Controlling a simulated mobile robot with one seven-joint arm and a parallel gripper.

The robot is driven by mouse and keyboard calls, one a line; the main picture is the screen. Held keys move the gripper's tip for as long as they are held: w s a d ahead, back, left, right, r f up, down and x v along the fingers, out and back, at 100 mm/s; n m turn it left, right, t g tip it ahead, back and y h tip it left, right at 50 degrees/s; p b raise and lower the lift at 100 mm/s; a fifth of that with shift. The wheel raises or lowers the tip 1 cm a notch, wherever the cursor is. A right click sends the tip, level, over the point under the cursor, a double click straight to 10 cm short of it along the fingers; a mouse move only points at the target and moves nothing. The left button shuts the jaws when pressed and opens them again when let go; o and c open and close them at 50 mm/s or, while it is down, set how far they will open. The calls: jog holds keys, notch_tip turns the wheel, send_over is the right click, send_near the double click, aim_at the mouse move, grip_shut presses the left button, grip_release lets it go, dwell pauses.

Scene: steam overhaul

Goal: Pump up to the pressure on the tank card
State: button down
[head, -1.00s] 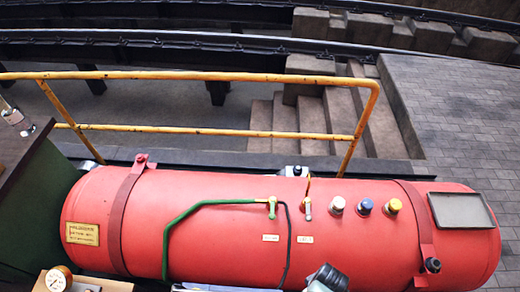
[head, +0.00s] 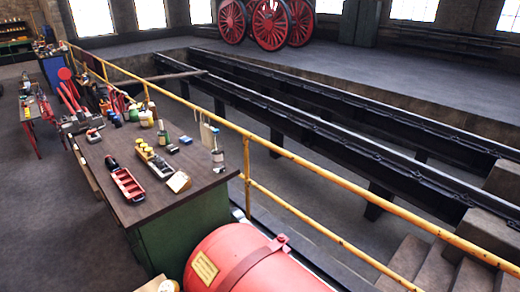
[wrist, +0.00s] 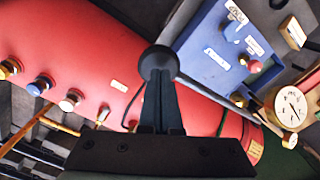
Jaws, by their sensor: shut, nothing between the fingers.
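The red tank (head: 255,262) shows only its left end at the bottom of the head view. A yellow card (head: 205,267) with lines of writing too small to read is on it. The tank (wrist: 70,35) also crosses the wrist view, with several coloured caps at left. A round white gauge (wrist: 291,107) is at right; its reading is unclear. My gripper (wrist: 160,88) is shut and empty, over the tank. A dark round knob (wrist: 158,62) shows at its fingertips; I cannot tell if they touch. A grey rod (wrist: 215,93) runs from behind it to the lower right.
A blue panel (wrist: 222,48) with labels and a red knob lies beside the tank in the wrist view. A dark workbench (head: 130,200) holding bottles and trays stands left of the tank. A yellow railing (head: 320,178) borders the rail pit.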

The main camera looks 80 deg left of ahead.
notch_tip(320, 180, down, 17)
jog(key=b, duration=1.5)
jog(key=r+p, duration=1.5)
jog(key=r, duration=0.2)
jog(key=shift+s+a+p, duration=0.15)
jog(key=shift+a+p, duration=0.05)
jog(key=shift+p, duration=0.2)
jog(key=shift+f, duration=0.1)
jog(key=shift+f+b, duration=1.05)
jog(key=shift+b, duration=0.1)
jog(key=shift+s+f+b, duration=0.15)
jog(key=shift+f+b, duration=0.85)
jog(key=shift+f, duration=0.15)
jog(key=shift+s+f+b, duration=0.1)
jog(key=shift+f+b, duration=0.85)
jog(key=shift+f, duration=0.15)
jog(key=shift+f+b, duration=2.35)
jog(key=shift+f, duration=0.2)
jog(key=r+p, duration=1)
jog(key=r, duration=0.1)
jog(key=shift+w+a+r+p, duration=0.1)
jog(key=shift+w+r+p, duration=0.1)
jog(key=shift+r+p, duration=0.1)
